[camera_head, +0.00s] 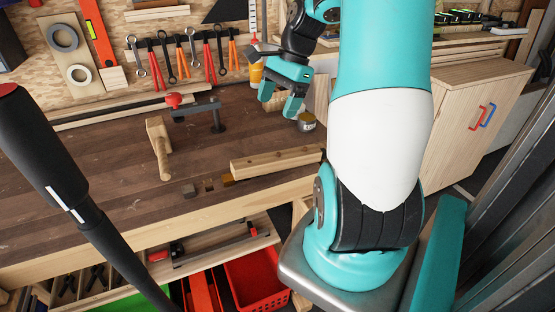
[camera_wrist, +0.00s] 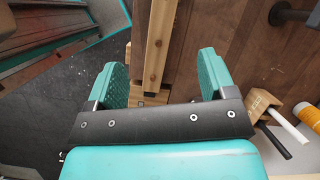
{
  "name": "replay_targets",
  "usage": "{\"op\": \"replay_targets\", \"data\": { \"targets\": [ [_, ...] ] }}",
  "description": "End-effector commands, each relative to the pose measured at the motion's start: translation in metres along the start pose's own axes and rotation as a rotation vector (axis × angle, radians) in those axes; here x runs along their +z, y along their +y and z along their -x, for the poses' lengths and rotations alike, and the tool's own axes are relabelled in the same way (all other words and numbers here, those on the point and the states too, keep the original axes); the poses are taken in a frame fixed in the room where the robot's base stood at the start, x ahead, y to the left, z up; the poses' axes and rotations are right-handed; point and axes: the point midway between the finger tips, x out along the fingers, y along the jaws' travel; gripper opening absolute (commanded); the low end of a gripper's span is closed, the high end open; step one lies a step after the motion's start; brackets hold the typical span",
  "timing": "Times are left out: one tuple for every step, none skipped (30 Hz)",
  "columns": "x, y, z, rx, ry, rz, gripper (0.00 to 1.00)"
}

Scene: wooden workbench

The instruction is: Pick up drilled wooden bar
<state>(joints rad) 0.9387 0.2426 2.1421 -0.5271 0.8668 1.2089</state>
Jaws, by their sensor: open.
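The drilled wooden bar (camera_head: 278,162) is a long pale beam lying near the front right edge of the workbench. In the wrist view the bar (camera_wrist: 157,45) runs away from me, and dark round holes show on its top face. My gripper (camera_head: 279,98) is open and empty, above the back part of the bench, beyond the bar in the head view. In the wrist view the bar appears in the gap between the two teal fingers of my gripper (camera_wrist: 161,62), apart from both. My arm hides the bar's right end in the head view.
A wooden mallet (camera_head: 160,150) lies left of the bar. Small wooden blocks (camera_head: 210,186) sit near the bar's left end. A small tin (camera_head: 306,122) stands beside my gripper, and an orange bottle (camera_head: 256,73) behind it. A red-knobbed clamp (camera_head: 216,118) is at the back.

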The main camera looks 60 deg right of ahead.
Motion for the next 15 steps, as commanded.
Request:
{"op": "replay_targets", "data": {
  "targets": [
    [-0.023, 0.007, 0.005, -0.013, -0.004, -0.115, 0.77],
    [-0.033, 0.010, 0.007, -0.019, -0.005, -0.170, 0.77],
    [-0.044, 0.014, 0.009, -0.025, -0.007, -0.231, 0.77],
    [-0.050, 0.017, 0.011, -0.028, -0.009, -0.267, 0.77],
    [-0.055, 0.019, 0.011, -0.030, -0.011, -0.297, 0.77],
    [-0.060, 0.021, 0.011, -0.033, -0.013, -0.325, 0.77],
    [-0.062, 0.022, 0.009, -0.034, -0.014, -0.340, 0.77],
    [-0.064, 0.022, 0.007, -0.034, -0.014, -0.350, 0.77],
    [-0.065, 0.023, 0.001, -0.033, -0.015, -0.357, 0.77],
    [-0.065, 0.023, -0.004, -0.033, -0.016, -0.358, 0.77],
    [-0.064, 0.022, -0.010, -0.032, -0.016, -0.357, 0.77],
    [-0.064, 0.022, -0.019, -0.031, -0.017, -0.355, 0.77],
    [-0.064, 0.022, -0.026, -0.030, -0.017, -0.355, 0.77],
    [-0.064, 0.022, -0.034, -0.030, -0.017, -0.355, 0.77],
    [-0.063, 0.021, -0.043, -0.030, -0.017, -0.354, 0.77]
  ]
}}
